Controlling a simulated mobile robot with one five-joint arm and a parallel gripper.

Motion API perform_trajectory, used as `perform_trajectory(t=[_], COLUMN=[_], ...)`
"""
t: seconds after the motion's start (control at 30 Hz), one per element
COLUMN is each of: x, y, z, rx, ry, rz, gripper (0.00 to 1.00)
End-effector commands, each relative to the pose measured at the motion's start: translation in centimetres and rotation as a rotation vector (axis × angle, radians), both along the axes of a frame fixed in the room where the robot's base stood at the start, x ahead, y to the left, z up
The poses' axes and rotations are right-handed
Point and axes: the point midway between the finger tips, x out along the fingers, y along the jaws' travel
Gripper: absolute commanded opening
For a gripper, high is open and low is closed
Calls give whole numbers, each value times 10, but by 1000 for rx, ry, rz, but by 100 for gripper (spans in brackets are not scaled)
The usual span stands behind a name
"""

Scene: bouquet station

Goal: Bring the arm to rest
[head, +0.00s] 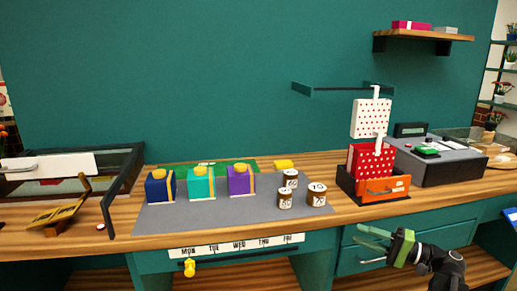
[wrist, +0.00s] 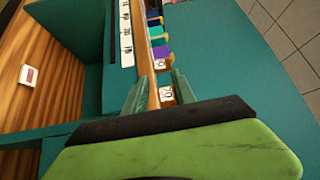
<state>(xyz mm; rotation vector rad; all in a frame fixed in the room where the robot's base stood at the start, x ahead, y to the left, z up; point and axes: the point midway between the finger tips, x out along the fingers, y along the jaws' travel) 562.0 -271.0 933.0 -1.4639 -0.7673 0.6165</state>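My gripper (head: 360,234) is at the lower right in the head view, in front of the counter's drawer fronts. Its green body shows at the bottom of the wrist view, with two teal fingers (wrist: 158,84) standing apart. The gripper is open, and I see nothing held between the fingers. In the wrist view, the counter's front edge and a small numbered jar (wrist: 167,94) show beyond the gap. My dark arm comes in from the lower right in the head view.
The wooden counter (head: 130,232) carries a grey mat (head: 215,217) with three gift boxes and three jars. A red dotted box (head: 370,162) stands in a dark tray at the right. A drawer handle (head: 372,261) sits close to my gripper. A shelf (head: 340,90) is above.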

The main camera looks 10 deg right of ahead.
Motion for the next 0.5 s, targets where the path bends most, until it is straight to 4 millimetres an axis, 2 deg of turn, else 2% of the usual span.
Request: perform_trajectory(t=[0.03, 0.13, 0.17, 0.2, 0.3, 0.4, 0.5], x=[18, 42, 47, 51, 52, 42, 28], y=[42, 123, 148, 180, 257, 316, 355], z=[-10, -37, -46, -60, -98, -137, -171], rx=[-27, -112, -144, -193, -341, -514, -694], ry=[31, 113, 139, 175, 261, 336, 392], rz=[73, 208, 247, 300, 423, 525, 596], gripper=[32, 32, 32, 32, 32, 32, 32])
